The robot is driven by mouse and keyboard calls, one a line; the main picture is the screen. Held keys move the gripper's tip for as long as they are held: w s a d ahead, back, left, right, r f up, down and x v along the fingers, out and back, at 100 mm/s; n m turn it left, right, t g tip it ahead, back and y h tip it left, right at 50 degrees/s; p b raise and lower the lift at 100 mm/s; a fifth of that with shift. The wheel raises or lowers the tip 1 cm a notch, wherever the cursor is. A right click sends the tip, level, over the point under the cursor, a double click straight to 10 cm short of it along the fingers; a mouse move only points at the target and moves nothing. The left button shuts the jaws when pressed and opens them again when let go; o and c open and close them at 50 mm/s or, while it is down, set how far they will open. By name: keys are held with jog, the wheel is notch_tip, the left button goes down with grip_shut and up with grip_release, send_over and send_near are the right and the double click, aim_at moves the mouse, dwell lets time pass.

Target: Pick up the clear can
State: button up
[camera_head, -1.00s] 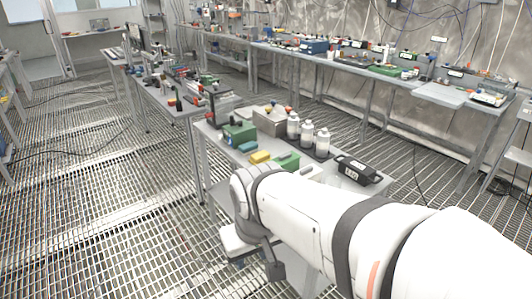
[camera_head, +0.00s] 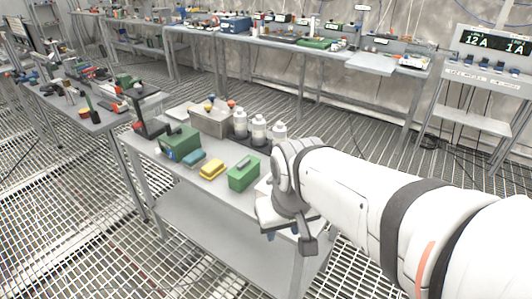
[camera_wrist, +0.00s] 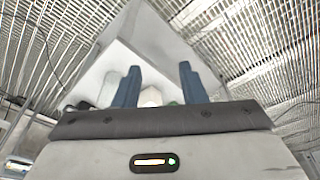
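I cannot single out a clear can with certainty. Several pale, translucent bottle-like containers stand in a row on the near table: a left one (camera_head: 240,124), a middle one (camera_head: 259,130) and a right one (camera_head: 279,131) close behind my wrist. My gripper (camera_wrist: 159,70) is open in the wrist view, its two blue fingers apart with nothing held. Beyond the fingers, a whitish object (camera_wrist: 150,97) and a pale grey-green object (camera_wrist: 109,88) show small and blurred. In the head view my arm hides the right end of the table, and my gripper hangs at its front edge.
The near table (camera_head: 200,187) also bears a green box (camera_head: 244,173), a yellow block (camera_head: 212,169), a teal block (camera_head: 194,159), a larger green case (camera_head: 180,143) and a grey bin (camera_head: 211,121). A long bench (camera_head: 300,45) runs along the wall.

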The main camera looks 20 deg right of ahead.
jog(key=shift+o, duration=0.7)
jog(key=shift+w+d, duration=0.1)
jog(key=shift+d, duration=0.05)
jog(key=o, duration=0.6)
jog(key=w+d+m, duration=0.1)
jog(key=w+d, duration=0.1)
jog(key=w, duration=0.1)
jog(key=w+d+f+m+h+p, duration=0.1)
jog(key=w+d, duration=0.1)
jog(key=w, duration=0.1)
jog(key=w+d+f, duration=0.1)
jog(key=w+d, duration=0.1)
jog(key=d, duration=0.1)
jog(key=shift+w+f+m+p, duration=0.1)
jog(key=shift+w+m+p, duration=0.3)
jog(key=shift+o, duration=0.4)
jog(key=w+d+f+m+t+h+p, duration=0.1)
jog(key=w+d+f+m, duration=0.1)
jog(key=w+d+f, duration=0.3)
jog(key=w+d, duration=0.1)
jog(key=w, duration=0.2)
jog(key=shift+f+m, duration=0.3)
jog(key=shift+m, duration=0.1)
jog(key=shift+d+b+x, duration=0.15)
jog(key=shift+b+x, duration=0.1)
jog(key=shift+x, duration=1.8)
jog(key=shift+d+b+x, duration=0.2)
jog(key=shift+b+x, duration=0.05)
jog(key=shift+x, duration=1.8)
